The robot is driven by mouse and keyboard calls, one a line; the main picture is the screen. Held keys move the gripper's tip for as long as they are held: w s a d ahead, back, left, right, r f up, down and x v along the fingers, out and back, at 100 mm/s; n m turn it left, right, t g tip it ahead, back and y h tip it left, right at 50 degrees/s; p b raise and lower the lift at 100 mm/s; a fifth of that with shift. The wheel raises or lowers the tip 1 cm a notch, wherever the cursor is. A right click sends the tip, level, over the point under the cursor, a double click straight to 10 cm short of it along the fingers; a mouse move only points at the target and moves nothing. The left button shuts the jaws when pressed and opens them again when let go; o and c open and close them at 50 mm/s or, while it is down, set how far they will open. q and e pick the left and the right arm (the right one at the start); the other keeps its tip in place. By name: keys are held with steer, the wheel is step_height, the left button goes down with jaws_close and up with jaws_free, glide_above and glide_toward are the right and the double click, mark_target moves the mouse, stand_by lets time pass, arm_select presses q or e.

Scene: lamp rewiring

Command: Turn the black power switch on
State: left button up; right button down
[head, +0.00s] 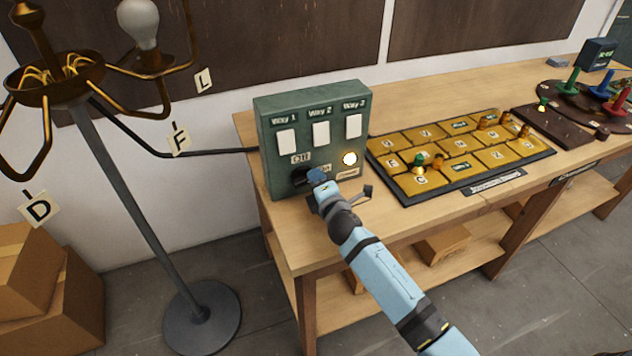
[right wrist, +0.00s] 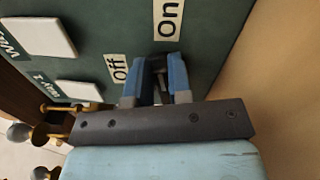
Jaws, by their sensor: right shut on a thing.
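The green switch box (head: 264,120) stands at the left end of the workbench. Its black power switch (head: 299,175) is low on the front, by the Off label (head: 300,158). My right gripper (head: 315,177) is at the switch, its blue fingers shut on it. In the right wrist view the fingers (right wrist: 155,72) are between the Off label (right wrist: 117,70) and the On label (right wrist: 168,20), and they hide most of the switch. Its exact position is hard to tell. My left gripper is out of view.
Three white switches line the box's upper front. A black cable (head: 215,153) runs from the box to the floor lamp (head: 130,180), whose bulb (head: 139,20) looks unlit. A yellow tile board (head: 460,150) lies right of the box. Cardboard boxes (head: 40,290) stand at lower left.

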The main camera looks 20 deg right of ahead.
steer(key=shift+f+m, duration=0.3)
steer(key=shift+m, duration=0.6)
steer(key=shift+b, duration=0.3)
steer(key=shift+m, duration=0.4)
steer(key=c, duration=1)
jaws_free()
steer(key=shift+c, duration=0.2)
steer(key=shift+s, duration=0.1)
steer(key=s, duration=0.9)
steer(key=s+b, duration=0.1)
steer(key=s, duration=0.3)
steer(key=shift+s+d, duration=0.25)
steer(key=shift+s, duration=0.05)
